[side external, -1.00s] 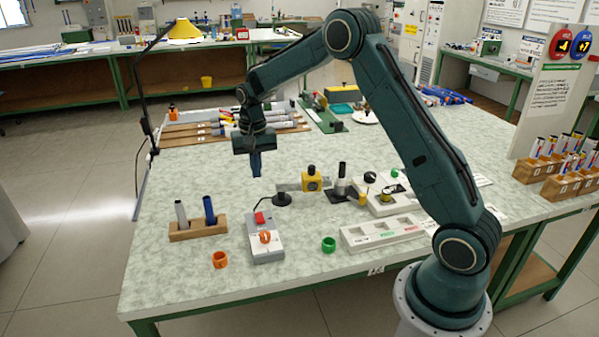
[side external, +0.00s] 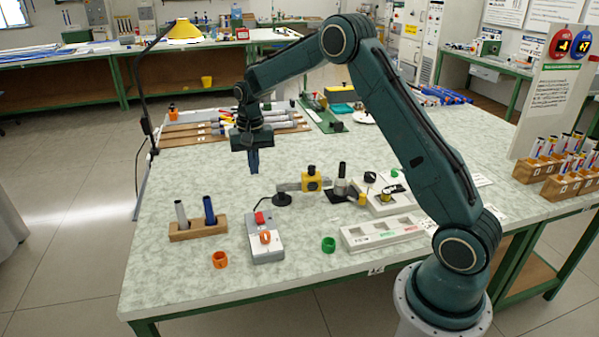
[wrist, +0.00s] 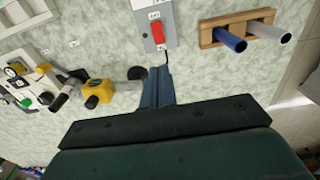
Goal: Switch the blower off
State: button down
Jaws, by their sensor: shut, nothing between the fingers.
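The box (wrist: 145,18) and red switch (wrist: 157,34) also show at the top of the wrist view, with small labels above and below the switch. I cannot tell which way the rocker is tipped. My gripper (side external: 254,172) is shut and empty, pointing down above the bench behind the box, apart from it. Its blue fingers (wrist: 157,75) show in the wrist view, with the switch beyond their tips.
A wooden block (side external: 198,230) holds a grey and a blue rod left of the box. An orange ring (side external: 219,260) and a green ring (side external: 328,245) lie near the front. A yellow-blocked fixture (side external: 312,180) and a white sectioned tray (side external: 385,233) stand to the right.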

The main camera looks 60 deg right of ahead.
aim_at(259, 214)
jog(key=shift+f, duration=0.2)
notch_tip(259, 214, down, 14)
jog(key=shift+r, duration=0.2)
dwell(0.5)
jog(key=shift+d+f, duration=0.1)
jog(key=shift+f, duration=0.15)
dwell(0.4)
jog(key=shift+s, duration=0.1)
jog(key=shift+s+a+r, duration=0.2)
jog(key=shift+s+a, duration=0.2)
jog(key=shift+a, duration=0.15)
jog(key=shift+r, duration=0.15)
